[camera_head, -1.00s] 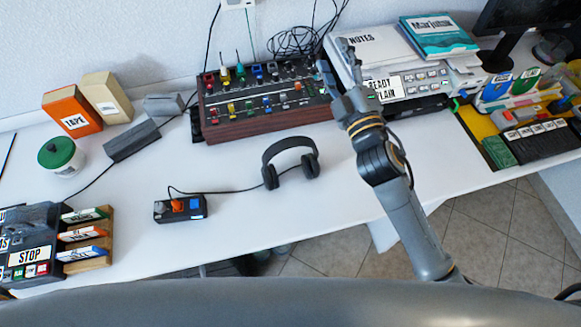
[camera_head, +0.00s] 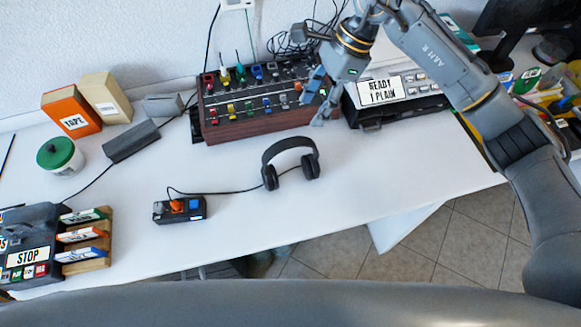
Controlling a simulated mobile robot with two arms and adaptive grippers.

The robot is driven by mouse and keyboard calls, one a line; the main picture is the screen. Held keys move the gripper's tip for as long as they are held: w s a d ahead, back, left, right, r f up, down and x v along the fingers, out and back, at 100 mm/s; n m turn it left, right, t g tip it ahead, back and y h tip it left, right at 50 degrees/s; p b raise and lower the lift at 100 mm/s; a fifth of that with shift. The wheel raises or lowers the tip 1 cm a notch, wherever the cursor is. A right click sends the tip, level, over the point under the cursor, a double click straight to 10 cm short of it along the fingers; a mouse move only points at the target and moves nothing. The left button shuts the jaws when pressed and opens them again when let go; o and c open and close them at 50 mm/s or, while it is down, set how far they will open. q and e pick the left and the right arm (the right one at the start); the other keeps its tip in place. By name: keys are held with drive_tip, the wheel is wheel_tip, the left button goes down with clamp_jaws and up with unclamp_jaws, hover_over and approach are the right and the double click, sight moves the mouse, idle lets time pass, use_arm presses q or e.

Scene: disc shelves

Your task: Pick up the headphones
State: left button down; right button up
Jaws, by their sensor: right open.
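The black headphones (camera_head: 289,145) lie on the white table, right of centre in the head view, with the band arching to the back and both ear cups toward the front. A black cable runs from near the left ear cup to a small control box. My right gripper (camera_head: 311,99) is open and empty, with its fingers pointing down. It appears above the right end of the wooden mixer, behind and to the right of the headphones, and is apart from them. My left gripper is out of view.
The mixer (camera_head: 222,131) with coloured knobs stands behind the headphones. The small control box (camera_head: 180,217) lies at front left. A black device with a READY label (camera_head: 383,90) stands at back right. The white table (camera_head: 390,180) is clear right of the headphones, up to its front edge.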

sight(291, 141)
drive_tip(key=p+x, duration=0.1)
drive_tip(key=x, duration=0.7)
drive_tip(key=shift+s+a+p, duration=0.1)
drive_tip(key=shift+p, duration=0.25)
drive_tip(key=shift+a+f+p, duration=0.25)
drive_tip(key=shift+f+p, duration=0.25)
drive_tip(key=shift+f, duration=0.05)
drive_tip(key=p+x, duration=0.1)
drive_tip(key=x, duration=0.2)
drive_tip(key=shift+w+a+f, duration=0.1)
drive_tip(key=shift+w+f, duration=0.15)
drive_tip(key=shift+f, duration=0.05)
drive_tip(key=shift+a+f, duration=0.1)
drive_tip(key=shift+f, duration=0.2)
clamp_jaws()
